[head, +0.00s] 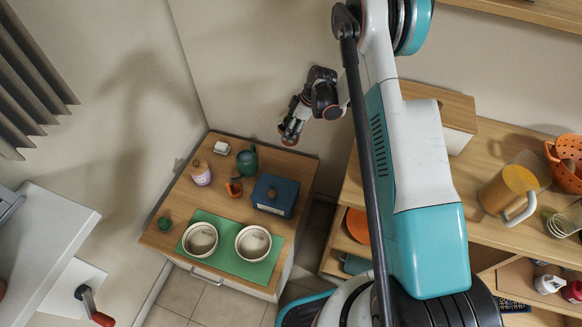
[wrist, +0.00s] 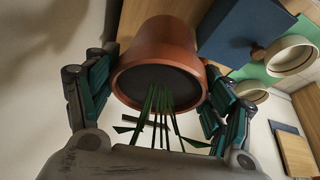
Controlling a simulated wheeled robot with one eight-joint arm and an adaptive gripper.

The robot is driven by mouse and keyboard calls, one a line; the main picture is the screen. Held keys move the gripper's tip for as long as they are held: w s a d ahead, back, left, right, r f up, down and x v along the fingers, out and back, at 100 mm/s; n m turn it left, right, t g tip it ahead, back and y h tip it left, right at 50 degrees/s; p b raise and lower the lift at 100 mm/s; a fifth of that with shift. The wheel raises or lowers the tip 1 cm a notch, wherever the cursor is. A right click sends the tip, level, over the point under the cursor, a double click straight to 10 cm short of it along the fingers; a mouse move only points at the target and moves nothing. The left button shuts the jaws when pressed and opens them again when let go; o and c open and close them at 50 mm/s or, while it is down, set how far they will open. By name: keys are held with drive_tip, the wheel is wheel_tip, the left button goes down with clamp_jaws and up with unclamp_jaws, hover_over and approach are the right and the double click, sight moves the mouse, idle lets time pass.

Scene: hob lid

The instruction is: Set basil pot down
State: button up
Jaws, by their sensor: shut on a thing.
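The basil pot (wrist: 160,45) is a terracotta pot with dark soil and thin green stems. In the wrist view it sits between the two fingers of my gripper (wrist: 155,85), which is shut on it; its rim and plant face the camera. In the head view my gripper (head: 294,127) is up in front of the wall, above and behind the low wooden cabinet (head: 150,238). The pot cannot be made out clearly there.
The cabinet top holds a blue box (head: 273,196), a dark green watering can (head: 247,160), a small orange item (head: 234,188), a lilac jar (head: 201,174), and a green mat (head: 226,256) with two cream bowls. A wooden shelf unit (head: 480,190) stands to the right.

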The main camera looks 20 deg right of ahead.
wheel_tip(320, 180, down, 20)
drive_tip(key=b, duration=0.6)
drive_tip(key=shift+r+b, duration=0.15)
drive_tip(key=shift+b, duration=0.15)
drive_tip(key=o, duration=1.4)
drive_tip(key=shift+o, duration=0.2)
